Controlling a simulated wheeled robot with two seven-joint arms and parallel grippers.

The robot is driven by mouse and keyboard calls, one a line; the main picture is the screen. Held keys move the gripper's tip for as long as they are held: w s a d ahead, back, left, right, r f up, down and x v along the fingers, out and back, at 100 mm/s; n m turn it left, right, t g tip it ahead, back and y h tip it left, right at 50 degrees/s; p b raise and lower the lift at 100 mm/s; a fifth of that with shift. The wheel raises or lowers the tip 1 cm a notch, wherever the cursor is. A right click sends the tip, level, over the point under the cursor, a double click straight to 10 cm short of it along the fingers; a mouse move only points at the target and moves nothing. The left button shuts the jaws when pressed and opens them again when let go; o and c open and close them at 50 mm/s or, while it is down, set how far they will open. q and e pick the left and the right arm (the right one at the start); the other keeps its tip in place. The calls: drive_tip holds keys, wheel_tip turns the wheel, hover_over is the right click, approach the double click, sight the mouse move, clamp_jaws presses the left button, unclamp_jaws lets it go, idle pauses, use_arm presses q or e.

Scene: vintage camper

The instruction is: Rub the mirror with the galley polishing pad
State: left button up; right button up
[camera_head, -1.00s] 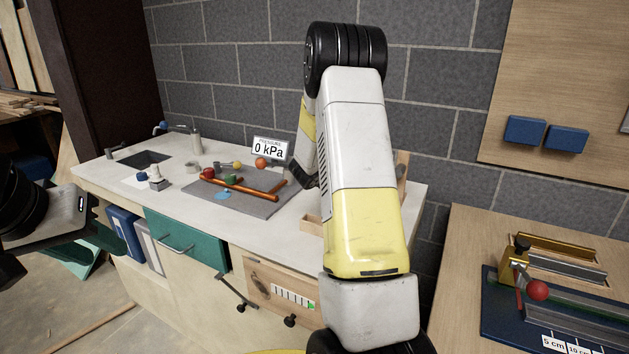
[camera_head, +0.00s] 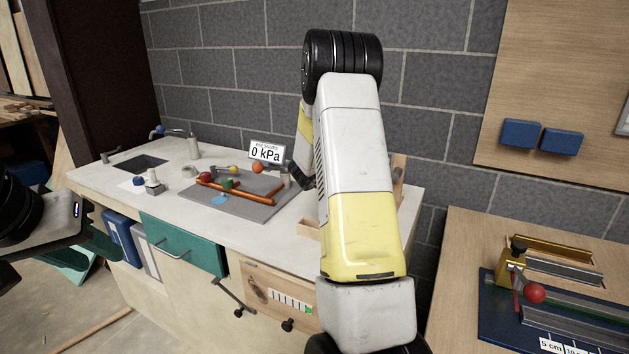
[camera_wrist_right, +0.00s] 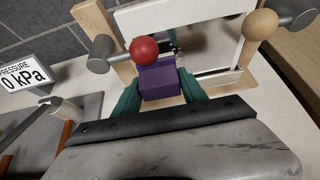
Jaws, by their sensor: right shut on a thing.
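In the right wrist view, the purple polishing pad (camera_wrist_right: 159,82) is a small block between the teal fingers of my right gripper (camera_wrist_right: 160,92), which is shut on it. The mirror (camera_wrist_right: 212,45) stands just beyond the pad, in a white-edged frame between wooden posts. The pad overlaps the mirror's lower left in this view; I cannot tell whether they touch. In the head view my right arm hides the pad and most of the mirror stand (camera_head: 398,168). My left gripper (camera_head: 102,240) hangs at the left edge, clear of the counter; its finger gap is unclear.
A pressure sign (camera_head: 266,152) reads 0 kPa. A red ball knob (camera_wrist_right: 144,50) and a tan one (camera_wrist_right: 260,24) flank the mirror. A grey board (camera_head: 262,208) with orange rods lies on the counter. A workbench (camera_head: 468,232) stands at right.

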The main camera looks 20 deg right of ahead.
drive_tip(key=shift+w+d, duration=0.5)
drive_tip(key=shift+d, duration=0.15)
drive_tip(key=shift+s, duration=0.1)
drive_tip(key=s+d, duration=0.2)
drive_tip(key=shift+s+d, duration=0.3)
drive_tip(key=shift+s, duration=0.05)
drive_tip(key=shift+w+a, duration=0.55)
drive_tip(key=shift+w, duration=0.2)
drive_tip(key=shift+w+a, duration=0.5)
drive_tip(key=shift+w, duration=0.2)
drive_tip(key=shift+w+a+r, duration=0.1)
drive_tip(key=shift+w+r, duration=0.05)
drive_tip(key=shift+r, duration=0.15)
